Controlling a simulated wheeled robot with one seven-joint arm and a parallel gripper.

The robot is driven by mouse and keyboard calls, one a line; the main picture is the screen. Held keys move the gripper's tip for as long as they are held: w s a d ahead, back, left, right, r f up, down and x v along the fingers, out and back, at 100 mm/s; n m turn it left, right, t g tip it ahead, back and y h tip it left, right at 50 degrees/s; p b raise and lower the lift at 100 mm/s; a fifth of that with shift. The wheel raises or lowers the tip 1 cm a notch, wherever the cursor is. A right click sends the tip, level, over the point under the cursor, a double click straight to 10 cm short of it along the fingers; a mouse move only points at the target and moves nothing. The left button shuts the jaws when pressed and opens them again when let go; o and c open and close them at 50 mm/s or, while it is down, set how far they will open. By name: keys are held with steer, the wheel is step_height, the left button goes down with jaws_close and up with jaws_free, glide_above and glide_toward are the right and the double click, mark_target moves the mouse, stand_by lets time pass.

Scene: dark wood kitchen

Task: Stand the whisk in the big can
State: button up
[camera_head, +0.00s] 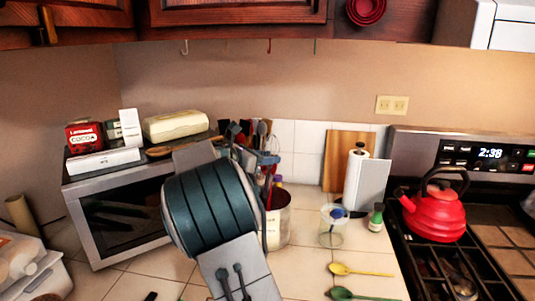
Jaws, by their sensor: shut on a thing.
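The big can (279,222) stands on the tiled counter right of the microwave, pale outside with a dark reddish inside. My teal arm hides its left part. My gripper (266,160) is above the can's mouth, partly hidden behind my own arm. It is shut on the whisk (272,145), whose thin wire loops show just above the fingers. A red handle-like part below the fingers points down to the can's mouth. I cannot tell whether it is inside the can or in front of it.
Several utensils (228,127) stand behind my gripper. A clear jar (332,228), a green bottle (376,217) and a paper towel roll (356,180) stand to the right. Yellow (357,270) and green (360,295) spoons lie in front. A microwave (110,215) is left; a red kettle (437,212) sits on the stove.

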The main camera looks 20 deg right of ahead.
steer(key=shift+a+f+b, duration=0.2)
steer(key=shift+f+b, duration=0.45)
steer(key=shift+f, duration=1.1)
steer(key=o, duration=1.1)
steer(key=v, duration=1.3)
steer(key=shift+s+a+r+b, duration=0.1)
steer(key=shift+a+r+b, duration=0.05)
steer(key=shift+a+b, duration=0.2)
